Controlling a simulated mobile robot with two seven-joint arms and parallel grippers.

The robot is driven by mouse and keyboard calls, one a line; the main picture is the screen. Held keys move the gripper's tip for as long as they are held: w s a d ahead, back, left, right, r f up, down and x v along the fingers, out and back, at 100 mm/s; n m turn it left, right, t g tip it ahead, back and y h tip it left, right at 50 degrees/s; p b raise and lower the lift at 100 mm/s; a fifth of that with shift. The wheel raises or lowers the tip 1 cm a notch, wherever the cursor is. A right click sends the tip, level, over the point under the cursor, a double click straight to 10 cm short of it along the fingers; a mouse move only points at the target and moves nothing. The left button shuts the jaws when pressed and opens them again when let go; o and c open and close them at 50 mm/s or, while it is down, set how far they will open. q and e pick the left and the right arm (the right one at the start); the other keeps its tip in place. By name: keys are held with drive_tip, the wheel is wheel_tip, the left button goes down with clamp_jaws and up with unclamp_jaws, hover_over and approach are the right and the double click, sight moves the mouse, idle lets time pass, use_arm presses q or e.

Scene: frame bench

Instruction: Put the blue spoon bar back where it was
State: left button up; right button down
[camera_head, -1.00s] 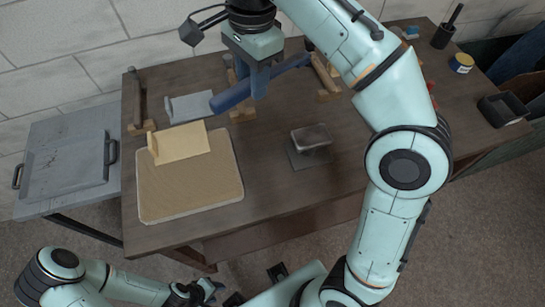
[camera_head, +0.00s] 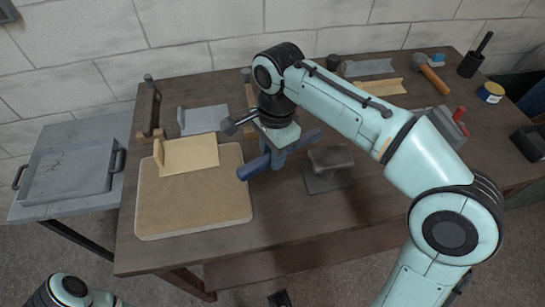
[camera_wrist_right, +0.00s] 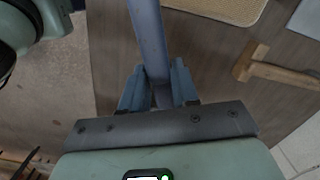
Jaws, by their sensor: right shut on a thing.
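The blue spoon bar (camera_head: 252,168) is a long, dark blue bar, slanting up to the right in the head view. My right gripper (camera_head: 278,157) is shut around its middle. The bar shows over the table between the tan mat and the grey block; its exact height is hard to tell. In the right wrist view the bar (camera_wrist_right: 148,35) runs away from between the two blue fingers (camera_wrist_right: 158,92). My left gripper is out of view; only part of my left arm shows at the lower left.
The tan mat (camera_head: 195,215) carries a tan angled plate (camera_head: 190,155). A grey block (camera_head: 331,157) sits right of the bar. A wooden frame piece (camera_head: 152,110) stands at the back left, another (camera_head: 250,97) behind my gripper. The front middle of the table (camera_head: 280,220) is clear.

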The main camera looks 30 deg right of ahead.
drive_tip(key=shift+f, duration=0.55)
drive_tip(key=shift+f+b, duration=0.35)
drive_tip(key=shift+f, duration=0.25)
drive_tip(key=c, duration=0.8)
unclamp_jaws()
drive_tip(key=shift+c, duration=0.2)
wheel_tip(320, 180, up, 13)
drive_tip(key=p, duration=0.4)
drive_tip(key=shift+d, duration=0.35)
